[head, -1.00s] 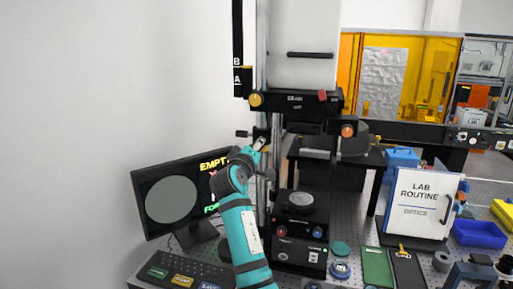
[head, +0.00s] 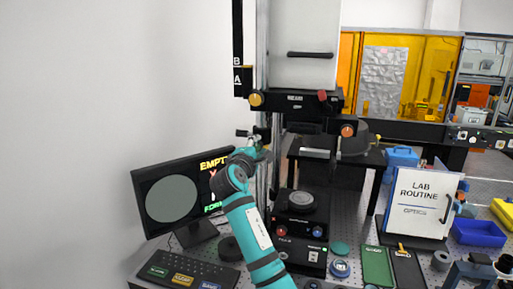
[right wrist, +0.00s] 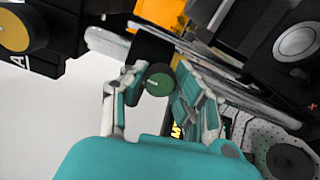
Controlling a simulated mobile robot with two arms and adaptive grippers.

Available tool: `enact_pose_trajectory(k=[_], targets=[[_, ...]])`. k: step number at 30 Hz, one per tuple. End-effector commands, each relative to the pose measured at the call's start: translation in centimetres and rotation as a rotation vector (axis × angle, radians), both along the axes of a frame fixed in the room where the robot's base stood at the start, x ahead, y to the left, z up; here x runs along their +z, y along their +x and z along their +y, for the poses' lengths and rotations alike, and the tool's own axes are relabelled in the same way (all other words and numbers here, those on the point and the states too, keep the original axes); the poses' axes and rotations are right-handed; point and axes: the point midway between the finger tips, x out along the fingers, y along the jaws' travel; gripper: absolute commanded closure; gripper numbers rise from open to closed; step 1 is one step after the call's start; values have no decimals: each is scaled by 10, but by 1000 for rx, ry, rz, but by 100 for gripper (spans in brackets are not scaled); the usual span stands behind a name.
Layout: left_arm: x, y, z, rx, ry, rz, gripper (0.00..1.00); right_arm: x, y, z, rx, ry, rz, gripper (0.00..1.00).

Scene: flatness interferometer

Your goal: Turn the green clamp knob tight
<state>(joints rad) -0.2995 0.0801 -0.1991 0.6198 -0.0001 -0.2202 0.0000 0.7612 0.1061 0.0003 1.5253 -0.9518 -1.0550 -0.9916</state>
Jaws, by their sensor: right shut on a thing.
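The green clamp knob (right wrist: 158,85) shows in the right wrist view as a dark round knob with a green face, between my right gripper's fingers. It is on a black block by the metal column of the interferometer. My right gripper (right wrist: 160,88) is shut on the knob, with one finger on each side. In the head view, my right gripper (head: 251,138) is at the column, left of the black stage. The knob is too small to make out clearly there. My left gripper is in neither current view.
The monitor (head: 171,196) stands close to the left of my right arm, with the keyboard (head: 185,275) in front. The black stage unit (head: 300,230) stands to the right. An orange knob (head: 256,99) is on the crossbeam above my gripper.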

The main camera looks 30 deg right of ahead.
Motion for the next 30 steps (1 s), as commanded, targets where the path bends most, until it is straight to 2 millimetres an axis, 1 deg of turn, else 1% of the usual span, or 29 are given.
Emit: enact_pose_trajectory(k=[1, 17, 18, 21, 23, 30], targets=[[0, 0, 0, 0, 0, 0, 56, 2, 0, -1, 0, -10, 4, 100], [0, 0, 0, -1, 0, 1, 56, 3, 0, -1, 0, -23, 19, 100], [0, 0, 0, -1, 0, 1, 56, 3, 0, -1, 0, -23, 19, 67], [0, 0, 0, -1, 0, 1, 56, 2, 0, -1, 0, -22, 19, 54], [0, 0, 0, -1, 0, 1, 56, 2, 0, -1, 0, -22, 19, 47], [0, -1, 1, -2, 0, 1, 56, 1, 0, 0, -1, -20, 21, 47]])
